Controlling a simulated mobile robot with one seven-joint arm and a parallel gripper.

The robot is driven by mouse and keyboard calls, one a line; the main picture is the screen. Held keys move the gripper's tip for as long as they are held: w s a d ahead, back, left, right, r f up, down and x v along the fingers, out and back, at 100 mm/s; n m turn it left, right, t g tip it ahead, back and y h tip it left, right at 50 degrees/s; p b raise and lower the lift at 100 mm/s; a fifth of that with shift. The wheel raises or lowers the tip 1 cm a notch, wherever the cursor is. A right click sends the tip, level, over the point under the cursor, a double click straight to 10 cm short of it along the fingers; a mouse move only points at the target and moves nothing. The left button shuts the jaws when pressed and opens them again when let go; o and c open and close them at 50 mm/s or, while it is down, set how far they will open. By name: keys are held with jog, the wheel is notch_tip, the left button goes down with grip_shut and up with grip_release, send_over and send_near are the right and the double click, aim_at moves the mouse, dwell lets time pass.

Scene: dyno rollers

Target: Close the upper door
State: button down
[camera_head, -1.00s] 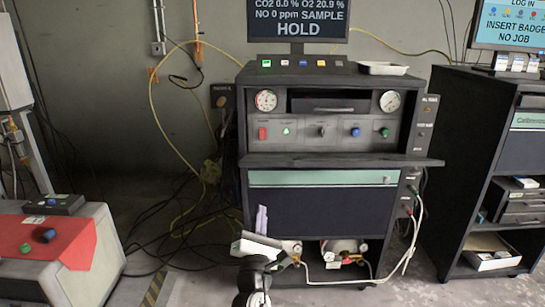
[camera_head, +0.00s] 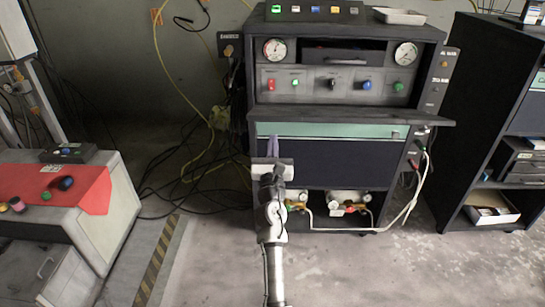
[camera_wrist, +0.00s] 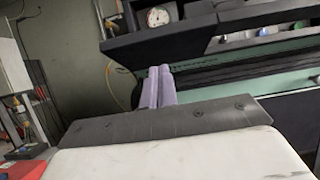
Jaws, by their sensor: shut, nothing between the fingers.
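The dark cabinet (camera_head: 262,82) stands ahead of me. Its front has a dark door panel with a light green strip (camera_head: 330,130) along the top, under a jutting dark ledge (camera_head: 350,115). The green edge also shows in the wrist view (camera_wrist: 230,86), with a dark band above it. I cannot tell for sure how far this door stands open. My gripper (camera_head: 273,147) has pale purple fingers, shut and empty, at the left end of the green strip. The wrist view shows the fingers (camera_wrist: 158,88) pointing at the front below the ledge; contact is unclear.
Gauges, buttons and a drawer sit above the ledge. Below the door are small regulators (camera_head: 348,203) and looping pale hoses (camera_head: 405,205). A grey and red machine (camera_head: 75,190) stands at left, a second dark cabinet (camera_head: 480,130) at right. Cables lie on the floor at left.

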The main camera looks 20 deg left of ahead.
jog(key=shift+w+a+r+p, duration=0.15)
jog(key=shift+r+p, duration=0.1)
jog(key=shift+r, duration=0.25)
jog(key=shift+w+d+r+p, duration=0.1)
jog(key=shift+w+r+p, duration=0.1)
jog(key=shift+r, duration=0.35)
jog(key=shift+w+a+r+p, duration=0.1)
jog(key=shift+r+p, duration=0.15)
jog(key=shift+r, duration=0.25)
jog(key=shift+r, duration=0.1)
